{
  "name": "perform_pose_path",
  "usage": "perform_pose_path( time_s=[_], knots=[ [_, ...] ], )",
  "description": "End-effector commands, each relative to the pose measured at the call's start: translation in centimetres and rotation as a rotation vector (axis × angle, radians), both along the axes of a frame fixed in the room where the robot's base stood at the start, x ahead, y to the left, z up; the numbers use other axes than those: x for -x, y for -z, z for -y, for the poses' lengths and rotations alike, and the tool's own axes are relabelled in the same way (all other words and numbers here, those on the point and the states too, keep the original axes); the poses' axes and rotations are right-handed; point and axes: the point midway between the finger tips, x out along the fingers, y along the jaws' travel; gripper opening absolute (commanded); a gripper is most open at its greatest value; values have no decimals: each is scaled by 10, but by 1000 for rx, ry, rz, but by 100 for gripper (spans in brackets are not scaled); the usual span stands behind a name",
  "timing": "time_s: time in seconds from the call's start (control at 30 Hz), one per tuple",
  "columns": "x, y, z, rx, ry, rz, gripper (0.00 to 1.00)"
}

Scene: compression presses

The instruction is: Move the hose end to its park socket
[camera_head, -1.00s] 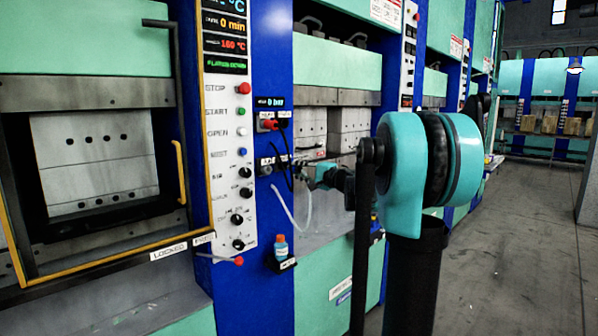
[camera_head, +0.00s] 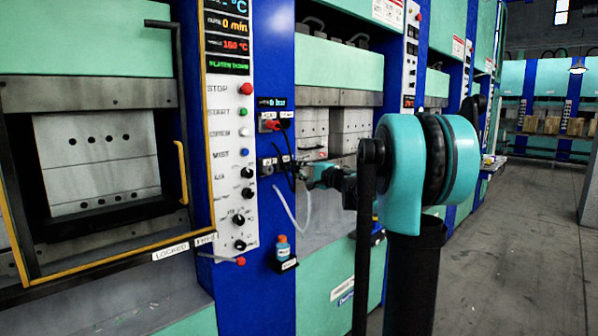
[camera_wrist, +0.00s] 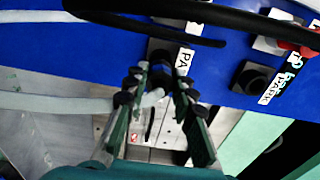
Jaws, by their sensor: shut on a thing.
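My gripper (camera_wrist: 160,78) is shut on the hose end, which is mostly hidden between the fingers. A pale hose (camera_wrist: 60,102) runs in from the left of the wrist view to the fingers; in the head view it hangs in a loop (camera_head: 290,212) below my gripper (camera_head: 307,174). A dark round socket (camera_wrist: 254,78) with a PARK label is right of the fingers, apart from them. Whether the hose end touches that fitting cannot be told.
A black hose (camera_wrist: 250,20) crosses the top of the wrist view. A red connector (camera_wrist: 298,38) is at upper right. The control panel (camera_head: 228,150) is left of the blue column.

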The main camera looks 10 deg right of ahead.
Motion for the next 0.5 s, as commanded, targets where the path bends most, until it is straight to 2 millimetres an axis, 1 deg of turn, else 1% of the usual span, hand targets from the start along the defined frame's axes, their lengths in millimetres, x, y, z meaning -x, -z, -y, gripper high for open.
perform_pose_path(
  time_s=[0.5],
  knots=[
    [-10,0,-7,0,-1,0,0]
  ],
)
